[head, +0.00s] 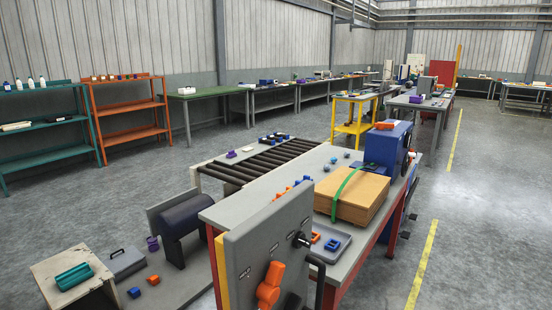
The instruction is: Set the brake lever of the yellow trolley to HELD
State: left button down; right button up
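A yellow trolley (352,128) stands beyond the near workbench, right of the picture's middle in the head view. It has a top shelf with small items on it and a lower shelf. It is far off and small, and I cannot make out its brake lever or how the lever is set. Neither of my grippers shows in the head view.
Open floor (495,190) lies right.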

aim_at(268, 292)
jog(key=k+l+z, duration=0.1)
jog(key=l+z, duration=0.15)
jog(key=l, duration=0.45)
jog(key=l+z, duration=0.2)
jog(key=l, duration=0.45)
jog(key=k, duration=0.05)
